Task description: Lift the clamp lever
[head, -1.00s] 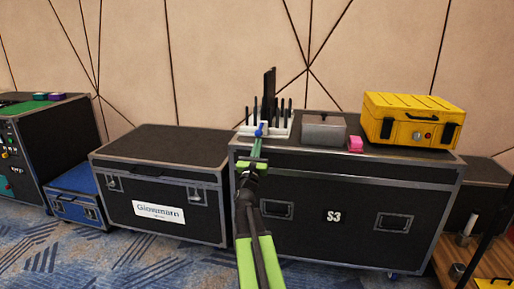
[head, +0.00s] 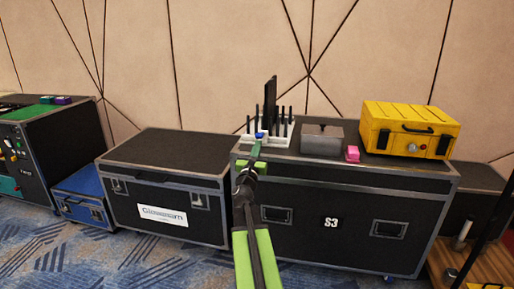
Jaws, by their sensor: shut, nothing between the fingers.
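I cannot make out a clamp lever for certain in the head view. My gripper (head: 257,147) is at the end of my green and black arm, in front of the top edge of the black S3 case (head: 330,222). It looks narrow and shut, with nothing seen in it. A small blue piece (head: 260,135) shows right at its tip, in front of a white device with several black antennas (head: 281,131). I cannot tell whether the blue piece touches my gripper or belongs to it.
On the S3 case stand a grey metal box (head: 321,140), a pink block (head: 352,153) and a yellow case (head: 409,130). A lower black case (head: 165,155) and a blue case (head: 84,184) stand left. A wooden platform (head: 490,265) is at bottom right. Carpet is clear at front left.

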